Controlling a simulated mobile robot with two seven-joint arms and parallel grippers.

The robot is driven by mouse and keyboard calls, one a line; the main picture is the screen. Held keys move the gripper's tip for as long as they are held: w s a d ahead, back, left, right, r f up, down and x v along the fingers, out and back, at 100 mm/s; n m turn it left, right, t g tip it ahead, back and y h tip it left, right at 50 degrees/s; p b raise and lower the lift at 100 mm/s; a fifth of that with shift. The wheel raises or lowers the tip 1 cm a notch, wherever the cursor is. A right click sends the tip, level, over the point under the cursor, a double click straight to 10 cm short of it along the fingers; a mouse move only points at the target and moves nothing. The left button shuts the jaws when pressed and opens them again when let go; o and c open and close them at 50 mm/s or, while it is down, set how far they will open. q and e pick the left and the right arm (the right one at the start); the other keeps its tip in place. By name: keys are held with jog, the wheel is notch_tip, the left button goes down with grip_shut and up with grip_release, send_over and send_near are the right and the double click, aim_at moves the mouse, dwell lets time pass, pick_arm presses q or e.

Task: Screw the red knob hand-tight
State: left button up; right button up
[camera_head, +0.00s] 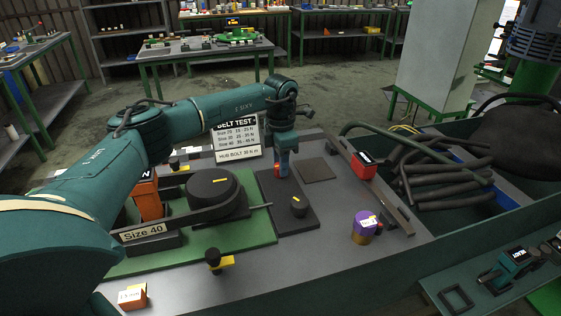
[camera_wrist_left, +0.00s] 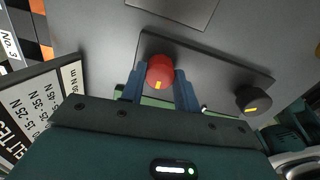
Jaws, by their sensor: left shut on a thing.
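The red knob (camera_wrist_left: 160,72) with a yellow mark shows in the left wrist view, on a dark rectangular plate (camera_wrist_left: 212,79). In the head view the red knob (camera_head: 282,169) is partly hidden by my left gripper (camera_head: 284,166), which reaches down onto it. In the left wrist view the two blue fingers of my left gripper (camera_wrist_left: 159,88) stand on either side of the knob, shut on it. My right gripper is in neither view. The thread under the knob is hidden.
A black knob (camera_head: 299,206) with a yellow mark stands on the same plate. Behind is a "BELT TEST" sign (camera_head: 238,136). A black pulley (camera_head: 212,194) with a belt lies left, a purple-topped part (camera_head: 365,224) right. A red box (camera_head: 363,165) stands at the back right.

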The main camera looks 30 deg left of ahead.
pick_arm(q)
jog(key=m, duration=0.6)
jog(key=shift+m, duration=0.4)
jog(key=shift+r, duration=0.1)
dwell(0.3)
jog(key=o, duration=1)
notch_tip(320, 180, up, 13)
jog(key=shift+r+b, duration=0.1)
jog(key=shift+b, duration=0.75)
